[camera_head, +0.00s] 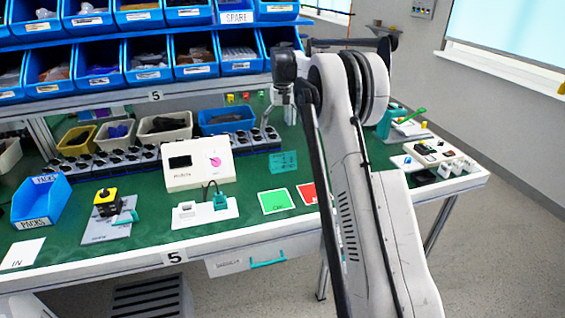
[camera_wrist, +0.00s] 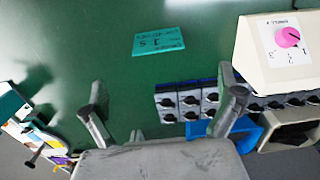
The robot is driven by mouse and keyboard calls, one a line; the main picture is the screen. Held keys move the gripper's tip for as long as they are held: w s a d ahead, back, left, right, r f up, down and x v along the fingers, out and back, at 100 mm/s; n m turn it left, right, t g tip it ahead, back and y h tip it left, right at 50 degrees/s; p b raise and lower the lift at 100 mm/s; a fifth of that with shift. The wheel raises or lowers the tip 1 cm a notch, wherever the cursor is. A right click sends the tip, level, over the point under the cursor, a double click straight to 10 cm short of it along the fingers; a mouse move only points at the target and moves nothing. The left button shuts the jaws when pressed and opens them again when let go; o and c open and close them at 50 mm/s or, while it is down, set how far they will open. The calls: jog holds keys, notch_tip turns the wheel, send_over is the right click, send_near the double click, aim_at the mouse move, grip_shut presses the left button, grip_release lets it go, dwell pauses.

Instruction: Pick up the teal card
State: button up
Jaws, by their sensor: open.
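The teal card (camera_head: 284,161) lies flat on the green table top, right of the white box with the pink rotary dial. In the wrist view the card (camera_wrist: 158,40) is near the top middle, with dark print that appears upside down. My gripper (camera_wrist: 163,102) is open and empty, its two fingers wide apart. The card is beyond the fingertips and is not touched. In the head view my gripper (camera_head: 284,98) is above the back part of the table, and my arm hides part of the table.
The dial box (camera_head: 198,178) stands left of the card; its dial (camera_wrist: 288,38) shows at upper right in the wrist view. A row of dark switch blocks (camera_wrist: 188,103) and a blue bin (camera_head: 227,120) are behind. Green (camera_head: 276,201) and red (camera_head: 307,194) squares lie in front.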

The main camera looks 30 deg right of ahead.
aim_at(283, 156)
jog(key=f, duration=0.7)
jog(key=w+d+f, duration=0.1)
jog(key=f, duration=0.2)
jog(key=shift+d+f, duration=0.1)
jog(key=shift+f, duration=0.1)
jog(key=shift+w+f, duration=0.15)
jog(key=shift+f, duration=2.5)
jog(key=c, duration=0.6)
